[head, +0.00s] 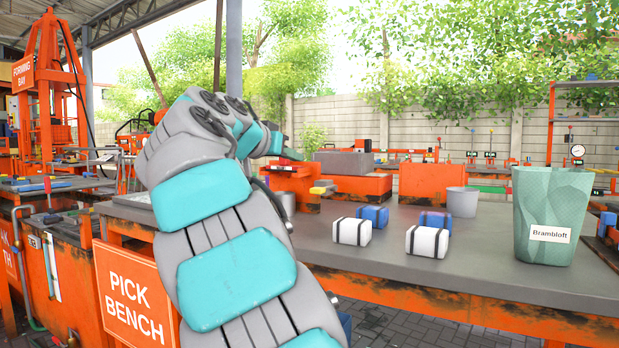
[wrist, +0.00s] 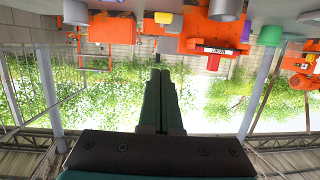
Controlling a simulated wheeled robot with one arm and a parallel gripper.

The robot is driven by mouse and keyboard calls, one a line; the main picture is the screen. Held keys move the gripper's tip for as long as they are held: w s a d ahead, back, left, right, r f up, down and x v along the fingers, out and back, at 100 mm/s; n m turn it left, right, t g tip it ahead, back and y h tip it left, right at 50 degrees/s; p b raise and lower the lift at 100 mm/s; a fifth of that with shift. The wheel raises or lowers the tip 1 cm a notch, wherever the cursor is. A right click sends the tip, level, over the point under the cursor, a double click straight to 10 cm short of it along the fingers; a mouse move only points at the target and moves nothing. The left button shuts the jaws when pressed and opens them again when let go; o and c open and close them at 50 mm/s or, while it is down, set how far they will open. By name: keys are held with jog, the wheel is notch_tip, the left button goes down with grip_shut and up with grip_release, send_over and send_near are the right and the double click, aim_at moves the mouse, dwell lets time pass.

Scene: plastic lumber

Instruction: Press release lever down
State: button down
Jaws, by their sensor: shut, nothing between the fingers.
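My gripper (wrist: 160,72) is shut and empty, its two dark green fingers side by side in the upside-down wrist view. In the head view its fingers (head: 292,154) reach out past my wrist, above the far side of the bench and apart from everything. Below them stands an orange machine (head: 292,178) on the bench. A small yellow piece (head: 320,190) sticks out at its side; a yellow end also shows in the wrist view (wrist: 163,17). It may be the release lever, but I cannot tell for sure. My arm hides part of the machine.
The grey bench (head: 480,253) holds white bales (head: 352,231), blue bales (head: 374,215), a grey bucket (head: 462,201) and a green Brambloft bag (head: 541,248). An orange block with a grey top (head: 357,185) stands behind.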

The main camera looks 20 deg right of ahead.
jog(key=w+d+f, duration=0.5)
jog(key=d+f, duration=0.1)
jog(key=d, duration=0.1)
jog(key=shift+w+d+f, duration=0.25)
jog(key=shift+w, duration=0.15)
dwell(0.3)
jog(key=shift+f, duration=0.1)
